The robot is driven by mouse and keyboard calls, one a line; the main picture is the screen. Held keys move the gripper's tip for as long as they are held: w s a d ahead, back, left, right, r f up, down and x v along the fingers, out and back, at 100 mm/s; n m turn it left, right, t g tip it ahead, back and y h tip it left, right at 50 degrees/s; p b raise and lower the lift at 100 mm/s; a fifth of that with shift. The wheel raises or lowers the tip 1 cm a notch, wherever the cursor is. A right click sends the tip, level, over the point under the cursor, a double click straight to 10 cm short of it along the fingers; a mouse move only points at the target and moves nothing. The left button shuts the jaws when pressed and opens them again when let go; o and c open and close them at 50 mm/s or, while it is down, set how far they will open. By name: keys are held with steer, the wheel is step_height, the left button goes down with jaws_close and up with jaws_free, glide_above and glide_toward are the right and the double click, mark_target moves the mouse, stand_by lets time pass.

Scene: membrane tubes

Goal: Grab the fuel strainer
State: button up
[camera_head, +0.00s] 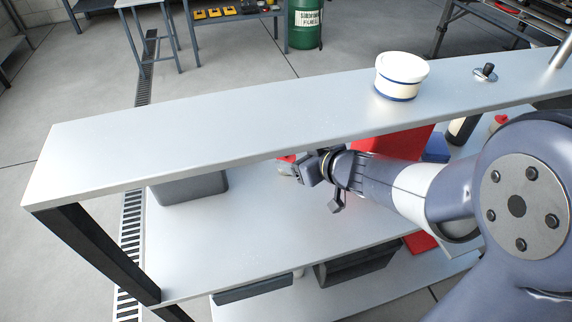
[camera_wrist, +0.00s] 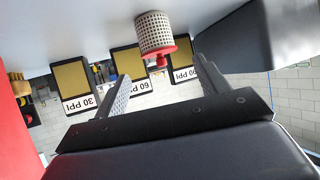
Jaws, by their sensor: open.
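The likely fuel strainer (camera_wrist: 154,32) is a pale perforated cylinder with a red end and knob. It is upside down in the wrist view, beyond the fingertips, with its red end toward me. My gripper (camera_wrist: 163,68) is open, its two fingers on either side of the line to the red knob, with nothing held. I cannot tell whether a finger touches it. In the head view my gripper (camera_head: 312,170) reaches over the middle shelf, under the top shelf's front edge. A small red part (camera_head: 287,159) shows beside it there, mostly hidden.
The top shelf (camera_head: 150,135) bears a white tub (camera_head: 402,72) and a small black knob (camera_head: 485,71). A dark grey bin (camera_head: 192,188) stands left on the middle shelf (camera_head: 230,230). A red container (camera_head: 400,142) is behind my arm. Labelled panels (camera_wrist: 130,66) show beyond the strainer.

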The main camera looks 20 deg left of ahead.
steer(key=b+x, duration=0.2)
steer(key=x, duration=0.2)
steer(key=shift+a+f, duration=0.3)
steer(key=shift+w+a, duration=0.2)
steer(key=shift+c, duration=0.2)
steer(key=c, duration=1.1)
